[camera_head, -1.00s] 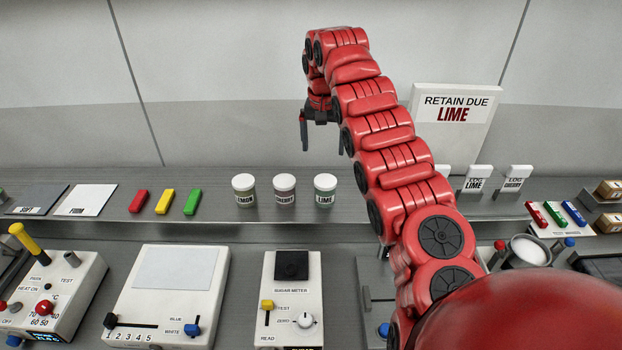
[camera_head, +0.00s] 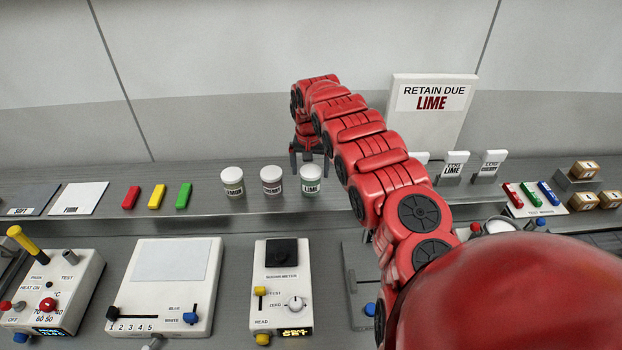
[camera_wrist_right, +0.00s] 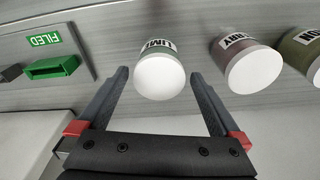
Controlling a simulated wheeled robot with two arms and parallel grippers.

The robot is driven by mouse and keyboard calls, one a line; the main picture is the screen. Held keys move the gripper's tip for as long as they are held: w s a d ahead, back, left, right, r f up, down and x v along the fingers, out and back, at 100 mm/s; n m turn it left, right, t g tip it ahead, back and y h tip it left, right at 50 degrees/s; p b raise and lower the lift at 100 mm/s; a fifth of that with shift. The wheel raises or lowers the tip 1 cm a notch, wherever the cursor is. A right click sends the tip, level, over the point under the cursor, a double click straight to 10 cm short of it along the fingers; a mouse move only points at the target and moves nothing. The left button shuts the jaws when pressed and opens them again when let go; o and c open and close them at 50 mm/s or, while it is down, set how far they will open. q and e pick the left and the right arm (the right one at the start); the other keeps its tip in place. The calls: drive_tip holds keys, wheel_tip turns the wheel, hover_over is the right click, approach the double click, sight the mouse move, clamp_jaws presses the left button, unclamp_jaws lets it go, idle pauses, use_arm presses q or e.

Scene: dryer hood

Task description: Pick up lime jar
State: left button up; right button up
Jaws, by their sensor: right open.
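The lime jar (camera_head: 311,180) has a white lid and stands upright on the shelf, rightmost of three jars. My right gripper (camera_head: 309,160) is open and empty, behind and just above the lime jar in the head view. In the right wrist view the lime jar (camera_wrist_right: 160,70) shows its lid and label ahead of the fingers, sideways between the two fingertips (camera_wrist_right: 158,75). I cannot tell whether the fingers overlap it in depth. My left gripper is not in view.
The cherry jar (camera_head: 272,180) stands close left of the lime jar, with the lemon jar (camera_head: 232,182) beyond it. A sign reading "RETAIN DUE LIME" (camera_head: 432,105) stands behind. In the right wrist view a green "FILED" tray (camera_wrist_right: 50,66) lies left. The sugar meter (camera_head: 280,285) is in front.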

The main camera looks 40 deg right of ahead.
drive_tip(key=shift+w+f+p, duration=0.1)
drive_tip(key=shift+f+p, duration=0.15)
drive_tip(key=shift+p, duration=0.1)
drive_tip(key=shift+d+f+p, duration=0.1)
drive_tip(key=shift+f+p, duration=0.45)
drive_tip(key=shift+f, duration=0.3)
drive_tip(key=shift+w+f, duration=0.1)
drive_tip(key=shift+f, duration=0.5)
drive_tip(key=shift+d+f, duration=0.15)
drive_tip(key=shift+f, duration=0.45)
drive_tip(key=c, duration=1.5)
drive_tip(key=shift+o, duration=0.2)
drive_tip(key=shift+w+r+b, duration=0.1)
drive_tip(key=shift+r+b, duration=0.15)
drive_tip(key=shift+b, duration=0.05)
